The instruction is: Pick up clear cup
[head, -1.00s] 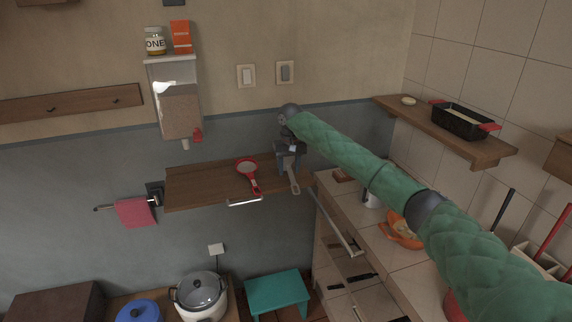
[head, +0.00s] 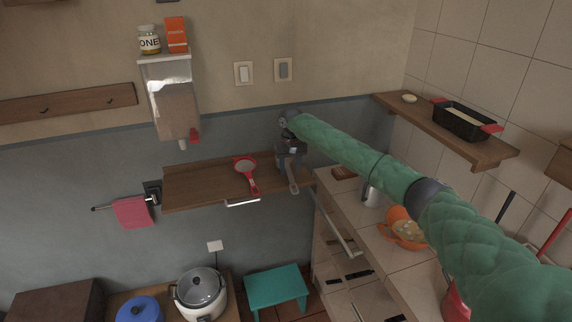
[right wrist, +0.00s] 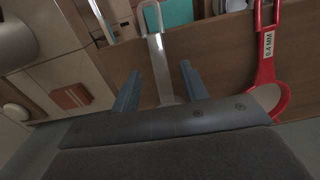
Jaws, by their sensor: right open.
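A pale, long-handled utensil (head: 293,184) lies at the right end of the wooden shelf, its handle sticking out past the front edge. It may be the clear cup, but its bowl is hidden by my gripper in the head view. In the right wrist view its flat handle (right wrist: 160,65) runs between the two blue fingers and ends in a loop. My right gripper (head: 291,165) is open over the shelf's right end, with the fingers on either side of the handle and gaps showing. My left gripper is not in view.
A red-handled strainer (head: 247,175) lies just left on the shelf (head: 200,185). A dispenser (head: 172,100) hangs above. To the right is a tiled counter with an orange colander (head: 403,232) and a metal container (head: 371,194). A teal stool (head: 276,284) stands below.

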